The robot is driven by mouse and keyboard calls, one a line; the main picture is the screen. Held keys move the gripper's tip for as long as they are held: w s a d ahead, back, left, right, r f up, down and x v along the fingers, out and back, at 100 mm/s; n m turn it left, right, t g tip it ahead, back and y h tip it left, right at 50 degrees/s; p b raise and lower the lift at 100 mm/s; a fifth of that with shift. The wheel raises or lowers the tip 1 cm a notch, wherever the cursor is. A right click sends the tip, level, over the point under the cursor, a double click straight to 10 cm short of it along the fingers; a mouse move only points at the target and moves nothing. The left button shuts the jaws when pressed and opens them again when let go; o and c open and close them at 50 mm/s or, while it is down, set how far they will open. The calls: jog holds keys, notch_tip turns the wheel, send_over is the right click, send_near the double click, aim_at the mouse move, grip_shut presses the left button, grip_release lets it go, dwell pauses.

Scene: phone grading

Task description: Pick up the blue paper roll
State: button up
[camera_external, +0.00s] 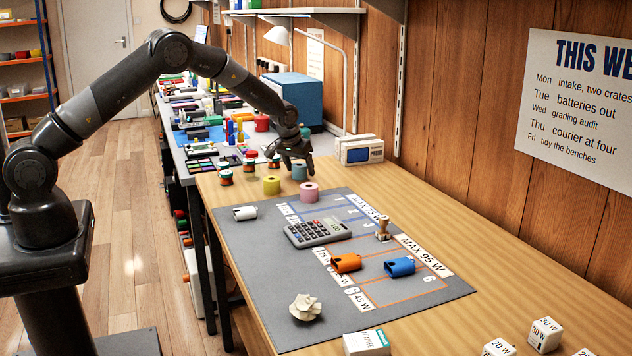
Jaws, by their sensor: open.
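The blue paper roll (299,173) is a small, dull-blue cylinder standing upright on the wooden bench, just behind the grey mat. A pink roll (309,192) stands just in front of it and a yellow roll (271,186) to its left. My gripper (291,166) points down right at the blue roll, open. Its dark fingers overlap the roll's upper part in the picture. I cannot tell whether they are around the roll or only above or behind it, nor whether they touch it.
The grey mat (262,260) in front holds a calculator (318,232), an orange piece (346,263) and a blue piece (399,267).

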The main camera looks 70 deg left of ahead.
jog(key=shift+w+a+f, duration=0.1)
jog(key=shift+w+f, duration=0.05)
jog(key=shift+f, duration=0.15)
jog(key=shift+c, duration=0.2)
jog(key=c, duration=1)
